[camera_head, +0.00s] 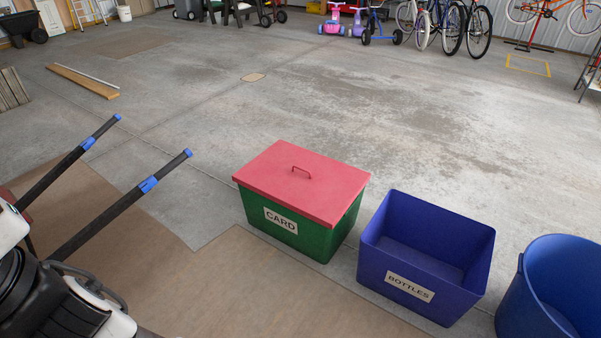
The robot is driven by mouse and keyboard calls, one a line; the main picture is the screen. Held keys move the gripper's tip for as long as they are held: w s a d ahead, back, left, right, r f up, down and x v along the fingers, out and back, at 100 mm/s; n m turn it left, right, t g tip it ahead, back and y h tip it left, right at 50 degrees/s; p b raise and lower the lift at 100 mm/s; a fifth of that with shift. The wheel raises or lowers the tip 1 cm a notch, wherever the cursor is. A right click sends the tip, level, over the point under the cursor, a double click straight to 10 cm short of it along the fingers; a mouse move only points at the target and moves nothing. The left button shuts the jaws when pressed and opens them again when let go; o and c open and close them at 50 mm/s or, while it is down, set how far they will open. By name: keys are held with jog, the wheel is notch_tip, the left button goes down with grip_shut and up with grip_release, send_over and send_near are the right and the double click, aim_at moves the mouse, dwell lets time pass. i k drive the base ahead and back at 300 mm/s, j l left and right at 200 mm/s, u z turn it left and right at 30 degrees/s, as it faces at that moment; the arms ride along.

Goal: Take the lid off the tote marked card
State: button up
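The tote marked CARD (317,238) is a green bin standing on the concrete floor near the middle of the view, its white label facing me. The inside of the tote is hidden. White and black parts of my arm show at the lower left, away from the tote. I cannot make out my gripper's fingers.
An open blue tote marked BOTTLES (456,277) stands just right of the green one, then a round blue bin (566,268). Two black bars with blue bands (122,208) stick up at left. A brown mat (230,285) lies in front.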

aim_at(318, 188)
jog(key=i+j, duration=0.15)
jog(key=i, duration=0.5)
jog(key=i+j, duration=0.15)
jog(key=i, duration=0.55)
jog(key=i+j, duration=0.1)
jog(key=i, duration=0.55)
jog(key=i+j, duration=0.15)
jog(key=i, duration=0.5)
